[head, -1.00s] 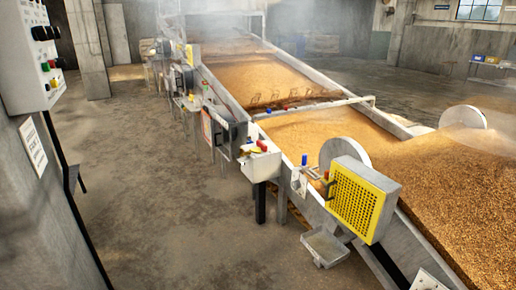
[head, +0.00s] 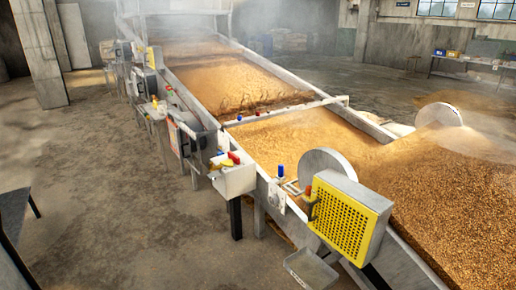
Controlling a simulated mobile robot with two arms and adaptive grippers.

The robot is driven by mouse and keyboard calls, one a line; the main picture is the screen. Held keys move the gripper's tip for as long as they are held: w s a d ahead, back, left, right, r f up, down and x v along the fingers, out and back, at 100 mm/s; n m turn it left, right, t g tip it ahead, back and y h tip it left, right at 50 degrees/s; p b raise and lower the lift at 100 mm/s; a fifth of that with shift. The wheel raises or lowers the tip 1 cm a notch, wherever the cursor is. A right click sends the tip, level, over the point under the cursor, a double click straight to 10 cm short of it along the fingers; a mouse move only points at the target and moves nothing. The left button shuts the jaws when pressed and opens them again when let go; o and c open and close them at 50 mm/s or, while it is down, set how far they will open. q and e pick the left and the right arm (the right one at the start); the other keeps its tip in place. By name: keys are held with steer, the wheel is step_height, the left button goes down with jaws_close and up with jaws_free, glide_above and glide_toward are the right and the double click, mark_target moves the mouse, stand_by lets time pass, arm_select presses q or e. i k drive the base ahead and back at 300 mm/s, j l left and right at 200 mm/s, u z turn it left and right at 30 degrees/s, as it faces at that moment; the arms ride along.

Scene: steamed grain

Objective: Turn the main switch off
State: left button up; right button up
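No part that I can clearly tell as the main switch shows in the head view. A grey box (head: 188,136) sits farther along the same side. A small blue-topped fitting (head: 281,171) stands on the trough's edge, right of the white box. Neither of my grippers is in view.
A yellow grille guard (head: 345,220) and a grey disc (head: 325,166) stand at the trough's near part. A metal tray (head: 312,268) is below them. The concrete floor (head: 110,200) left of the trough is clear.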

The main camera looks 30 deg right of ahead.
mark_target(234, 158)
steer(key=i+l+z, duration=0.3)
steer(key=i, duration=0.25)
steer(key=i+z, duration=0.25)
steer(key=i, duration=0.3)
